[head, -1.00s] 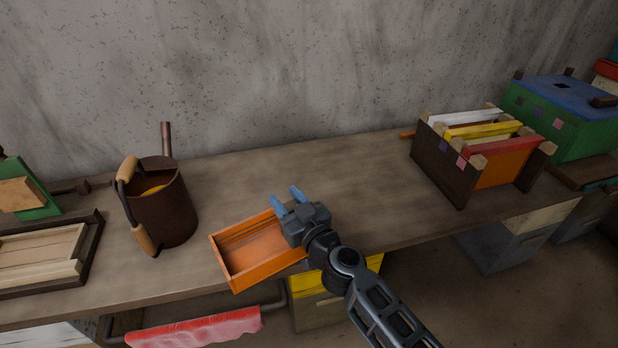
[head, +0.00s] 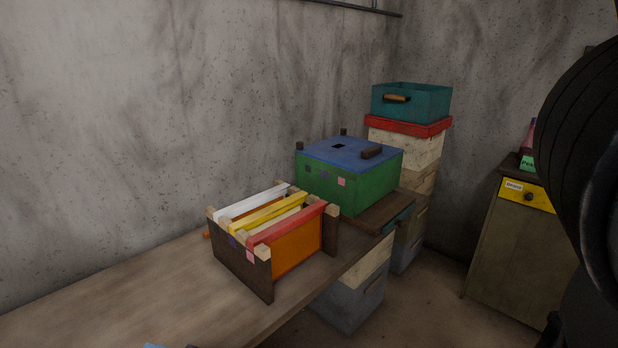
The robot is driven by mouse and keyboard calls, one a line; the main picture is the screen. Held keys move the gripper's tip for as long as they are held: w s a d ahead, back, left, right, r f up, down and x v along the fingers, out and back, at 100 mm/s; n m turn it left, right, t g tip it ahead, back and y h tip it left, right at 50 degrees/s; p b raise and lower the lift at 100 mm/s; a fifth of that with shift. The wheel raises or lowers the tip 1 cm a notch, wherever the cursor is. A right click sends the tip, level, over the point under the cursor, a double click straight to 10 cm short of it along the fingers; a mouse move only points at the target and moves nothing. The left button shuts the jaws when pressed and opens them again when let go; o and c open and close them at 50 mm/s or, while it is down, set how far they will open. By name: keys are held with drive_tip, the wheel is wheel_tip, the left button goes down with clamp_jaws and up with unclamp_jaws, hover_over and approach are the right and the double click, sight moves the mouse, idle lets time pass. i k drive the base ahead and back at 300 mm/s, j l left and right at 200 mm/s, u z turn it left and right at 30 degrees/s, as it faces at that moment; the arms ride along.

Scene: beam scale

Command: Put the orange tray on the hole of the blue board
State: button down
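The blue board (head: 362,158) lies as a lid on top of a green box (head: 325,188), right of centre. Its small dark square hole (head: 338,146) is in the far left part of the board, and nothing covers it. A dark handle stands on the board's right side. The orange tray is out of view now. Only a sliver of my gripper (head: 154,346), a light blue fingertip, shows at the bottom edge, well left of and nearer than the board. Whether it is open or holds anything is hidden.
A dark rack (head: 241,272) with white, yellow and red frames stands on the workbench (head: 130,300), just left of the green box. Stacked hive boxes topped by a teal crate (head: 425,104) stand behind. A cabinet (head: 515,245) is at right. The bench's left part is clear.

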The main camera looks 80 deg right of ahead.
sight(339, 145)
drive_tip(key=k+l, duration=0.2)
drive_tip(key=l, duration=0.15)
drive_tip(key=k+l+z, duration=0.1)
drive_tip(key=l, duration=0.2)
drive_tip(key=k+l, duration=0.2)
drive_tip(key=l, duration=0.15)
drive_tip(key=k+l+z, duration=0.15)
drive_tip(key=l, duration=0.2)
drive_tip(key=k+l, duration=0.15)
drive_tip(key=l, duration=0.2)
drive_tip(key=k+l+z, duration=0.1)
drive_tip(key=l, duration=0.3)
drive_tip(key=k+l, duration=0.2)
drive_tip(key=l, duration=0.15)
drive_tip(key=k+l+z, duration=0.1)
drive_tip(key=l, duration=0.3)
